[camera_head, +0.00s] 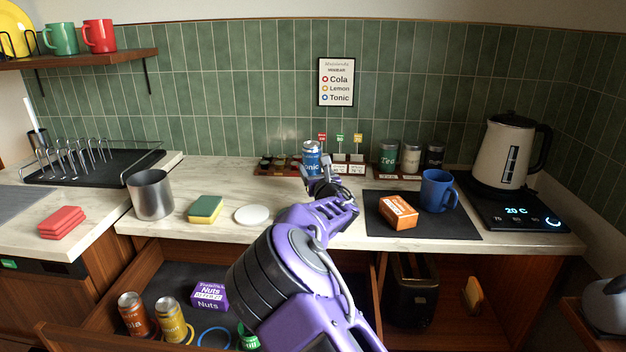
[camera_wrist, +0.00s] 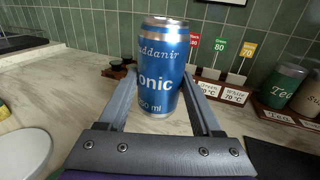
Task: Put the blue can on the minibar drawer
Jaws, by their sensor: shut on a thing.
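The blue can (camera_head: 311,158), labelled tonic, is upright above the back of the counter, below the wall sign. My gripper (camera_head: 315,180) is shut on it; in the wrist view the can (camera_wrist: 162,68) stands between the two grey fingers (camera_wrist: 160,95). I cannot tell whether its base touches the counter. The minibar drawer (camera_head: 145,270) is pulled open below the counter, left of my arm. In it stand a red-orange cola can (camera_head: 134,315) and a yellow can (camera_head: 171,320), with a purple nuts box (camera_head: 209,296) behind them. A blue ring (camera_head: 214,338) lies beside a partly hidden green item (camera_head: 248,338).
A steel canister (camera_head: 151,194), a sponge (camera_head: 205,209) and a white disc (camera_head: 252,215) stand along the counter above the drawer. To the right are an orange box (camera_head: 398,212), a blue mug (camera_head: 438,190), tea tins (camera_head: 389,155) and a kettle (camera_head: 508,152). My arm hides the drawer's right part.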

